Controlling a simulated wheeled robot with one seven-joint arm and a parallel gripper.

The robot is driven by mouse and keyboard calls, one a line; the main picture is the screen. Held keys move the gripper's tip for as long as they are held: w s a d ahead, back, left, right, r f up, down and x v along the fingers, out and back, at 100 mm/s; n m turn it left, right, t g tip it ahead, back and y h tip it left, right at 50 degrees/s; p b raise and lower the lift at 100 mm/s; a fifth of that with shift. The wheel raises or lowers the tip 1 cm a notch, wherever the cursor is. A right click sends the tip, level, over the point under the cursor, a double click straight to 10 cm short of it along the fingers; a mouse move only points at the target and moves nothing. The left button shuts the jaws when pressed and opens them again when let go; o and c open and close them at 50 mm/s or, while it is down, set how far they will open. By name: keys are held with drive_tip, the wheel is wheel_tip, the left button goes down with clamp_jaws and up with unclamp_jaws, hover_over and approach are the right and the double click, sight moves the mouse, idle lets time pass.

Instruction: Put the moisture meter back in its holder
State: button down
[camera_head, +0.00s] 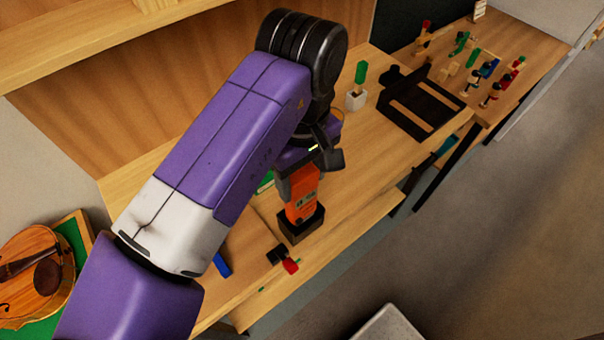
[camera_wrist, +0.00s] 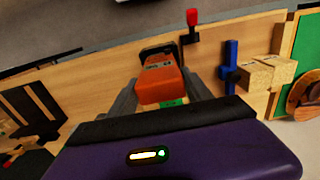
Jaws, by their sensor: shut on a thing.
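The orange moisture meter (camera_head: 301,206) is upright between the fingers of my gripper (camera_head: 299,182), which is shut on its upper part. The black box-shaped holder (camera_head: 292,232) stands on the bench near the front edge. The meter's lower end meets the holder's opening; I cannot tell how deep it sits. In the wrist view the meter (camera_wrist: 162,82) lies between the two grey fingers (camera_wrist: 160,98), with the dark holder rim (camera_wrist: 157,50) showing just beyond it.
A red-and-black clamp (camera_head: 290,266) and a blue tool (camera_head: 222,264) lie close by. A white pot with a green-handled tool (camera_head: 356,100) and a black slotted rack (camera_head: 425,106) stand farther right. A violin (camera_head: 36,272) is at the left.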

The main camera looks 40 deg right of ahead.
drive_tip(key=shift+f+b, duration=1.1)
drive_tip(key=shift+f, duration=0.65)
drive_tip(key=shift+c, duration=1.9)
unclamp_jaws()
drive_tip(key=shift+r, duration=3.9)
